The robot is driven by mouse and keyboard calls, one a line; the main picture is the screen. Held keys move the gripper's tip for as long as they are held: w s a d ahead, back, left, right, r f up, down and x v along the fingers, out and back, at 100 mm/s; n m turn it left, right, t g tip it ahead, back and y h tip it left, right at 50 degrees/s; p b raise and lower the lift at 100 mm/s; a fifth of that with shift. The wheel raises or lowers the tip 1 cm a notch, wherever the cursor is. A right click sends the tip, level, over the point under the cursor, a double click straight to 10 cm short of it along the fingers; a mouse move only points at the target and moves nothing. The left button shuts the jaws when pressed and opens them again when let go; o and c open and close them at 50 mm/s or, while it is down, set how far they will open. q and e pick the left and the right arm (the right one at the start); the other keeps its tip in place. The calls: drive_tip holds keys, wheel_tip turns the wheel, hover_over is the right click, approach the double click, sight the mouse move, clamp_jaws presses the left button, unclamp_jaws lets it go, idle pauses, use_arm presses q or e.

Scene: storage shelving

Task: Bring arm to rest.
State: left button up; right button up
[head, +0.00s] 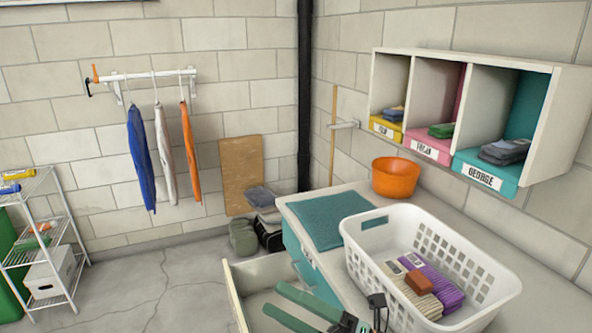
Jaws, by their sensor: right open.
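My right gripper (273,298) is at the bottom of the head view, with its two long green fingers apart and pointing left. They appear over the open drawer (236,297) at the counter's left end, with nothing between them. I cannot tell how high they are above the drawer. Dark parts of my right gripper show at the bottom edge, in front of the white laundry basket (499,287). My left gripper is not in view.
The basket on the counter (545,290) holds folded cloths and a brown block (419,282). A teal mat (325,218) and orange bowl (396,177) are behind. Labelled cubbies (545,125) hang above.

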drive_tip(key=w+d+f+m+t+h, duration=0.1)
drive_tip(key=d+f+m+t+h, duration=0.4)
drive_tip(key=f+m+h, duration=0.45)
drive_tip(key=d+f+m+t+h, duration=0.45)
drive_tip(key=f+m, duration=0.25)
drive_tip(key=m, duration=0.6)
drive_tip(key=s+d+f+m+g+h, duration=0.2)
drive_tip(key=s+d+f+m+g, duration=0.1)
drive_tip(key=s+f, duration=0.5)
drive_tip(key=s+d+f+m+g+h, duration=0.3)
drive_tip(key=s+f+m, duration=0.4)
drive_tip(key=f, duration=0.4)
drive_tip(key=s+d+g, duration=0.1)
drive_tip(key=d, duration=0.1)
drive_tip(key=shift+d, duration=0.4)
